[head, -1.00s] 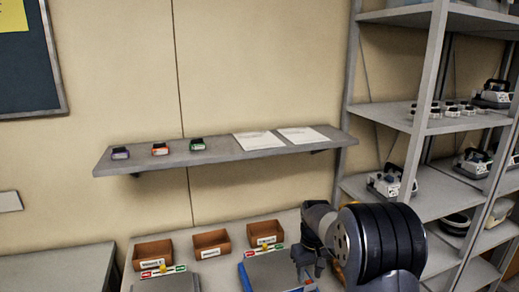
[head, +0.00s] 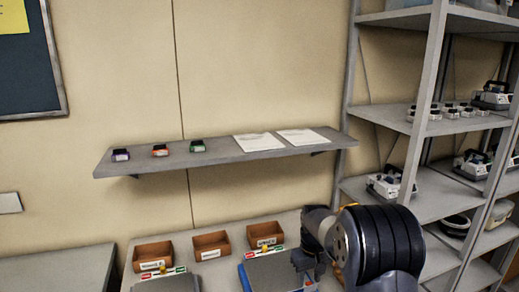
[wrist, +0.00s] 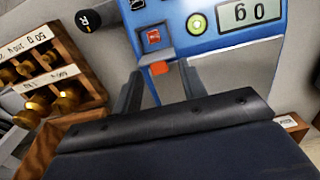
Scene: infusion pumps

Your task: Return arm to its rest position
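My gripper (wrist: 160,90) shows in the wrist view with its two dark fingers apart and nothing visible held between them. It hangs over a blue scale (wrist: 210,25) with a display that reads 0 g, seen upside down. A small orange part (wrist: 159,68) of the scale's front shows between the fingers; I cannot tell how far below them it is. In the head view my arm reaches in from the lower right, and the gripper (head: 308,267) is low beside the blue-edged scale (head: 268,270), partly hidden by the arm.
A wooden holder (wrist: 50,62) with brass weights stands left in the wrist view. In the head view, several brown bins (head: 211,244) line the table's back. A wall shelf (head: 225,155) is above, and a metal rack (head: 432,120) with pumps stands close to my arm's right.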

